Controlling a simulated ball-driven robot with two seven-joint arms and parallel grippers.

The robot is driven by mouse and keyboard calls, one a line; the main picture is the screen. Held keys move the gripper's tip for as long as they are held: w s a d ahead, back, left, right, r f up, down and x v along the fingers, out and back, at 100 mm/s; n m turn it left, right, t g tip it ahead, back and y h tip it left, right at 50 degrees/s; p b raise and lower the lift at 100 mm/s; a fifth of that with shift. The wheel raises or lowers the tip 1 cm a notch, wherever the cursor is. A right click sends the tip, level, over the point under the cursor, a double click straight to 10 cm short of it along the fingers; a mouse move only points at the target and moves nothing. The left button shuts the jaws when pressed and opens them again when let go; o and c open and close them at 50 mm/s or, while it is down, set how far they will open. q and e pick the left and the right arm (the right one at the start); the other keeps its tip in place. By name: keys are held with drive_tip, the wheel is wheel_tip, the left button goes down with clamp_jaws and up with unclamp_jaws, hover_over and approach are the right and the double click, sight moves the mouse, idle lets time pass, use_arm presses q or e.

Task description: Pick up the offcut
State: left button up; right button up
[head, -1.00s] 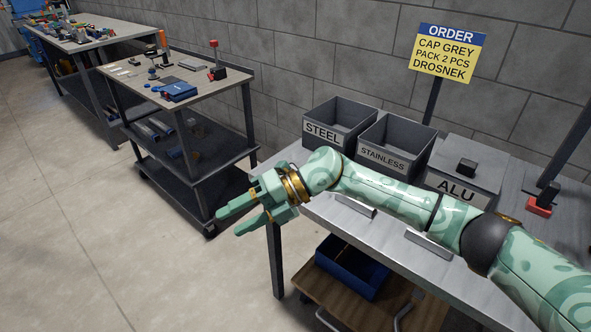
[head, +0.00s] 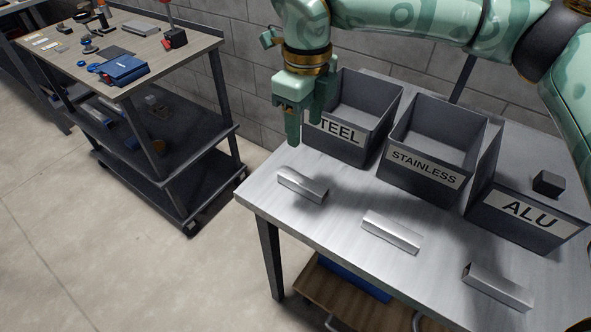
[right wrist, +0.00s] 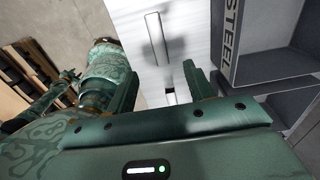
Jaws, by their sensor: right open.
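Three silvery metal offcuts lie apart on the steel table in the head view: a left one (head: 302,187) in front of the STEEL bin, a middle one (head: 391,231) and a right one (head: 498,287). My right gripper (head: 305,125) points down, open and empty, above the table's back left, just behind the left offcut. In the right wrist view, its two fingers (right wrist: 161,85) stand apart. One offcut (right wrist: 155,27) lies beyond the fingertips, and part of another bright piece (right wrist: 170,96) shows between the fingers. My left gripper is not in the head view.
Grey bins labelled STEEL (head: 357,147), STAINLESS (head: 417,176) and ALU (head: 518,217) stand along the table's back. A tool cart (head: 172,45) stands left, across open floor. The table's front edge is clear.

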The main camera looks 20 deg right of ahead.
drive_tip(key=b, duration=0.2)
approach(302, 181)
wheel_tip(302, 181, down, 4)
drive_tip(key=shift+w+d+f+b, duration=0.1)
drive_tip(key=shift+w+d+b, duration=0.05)
drive_tip(key=shift+b, duration=0.45)
drive_tip(key=shift+f, duration=0.2)
drive_tip(key=shift+f+b, duration=0.3)
drive_tip(key=shift+f, duration=0.05)
wheel_tip(302, 181, down, 5)
drive_tip(key=shift+r+b, duration=0.2)
drive_tip(key=shift+b, duration=1.05)
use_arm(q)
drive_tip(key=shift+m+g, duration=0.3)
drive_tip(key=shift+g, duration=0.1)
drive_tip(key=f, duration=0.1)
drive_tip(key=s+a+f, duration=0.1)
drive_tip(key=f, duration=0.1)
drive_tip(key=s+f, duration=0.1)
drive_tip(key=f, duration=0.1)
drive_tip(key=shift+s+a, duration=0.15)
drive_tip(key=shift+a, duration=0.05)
use_arm(e)
drive_tip(key=shift+r, duration=0.15)
drive_tip(key=c, duration=1.1)
